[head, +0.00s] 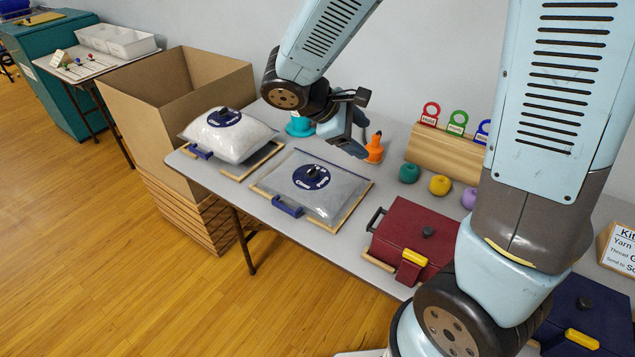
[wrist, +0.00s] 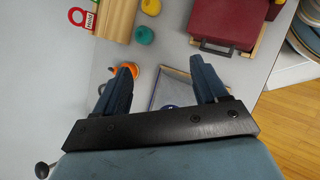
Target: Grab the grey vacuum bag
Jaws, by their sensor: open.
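The grey vacuum bag (head: 335,194) lies flat on a wooden-edged tray on the table in the head view. It has a round navy label with a black valve and a navy clip at its front edge. My gripper (head: 348,140) is open and empty, above the table behind the bag and apart from it. In the wrist view my gripper (wrist: 163,66) has its two fingers spread. Part of the grey bag (wrist: 176,90) shows between them, with the rest hidden by the gripper body.
A puffy white bag (head: 235,140) lies on a tray to the left, by a large cardboard box (head: 180,135). An orange cone (head: 374,150) and a teal spool (head: 299,126) stand close to my gripper. A red case (head: 415,235) lies right; yarn balls and a wooden block (head: 440,150) stand behind.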

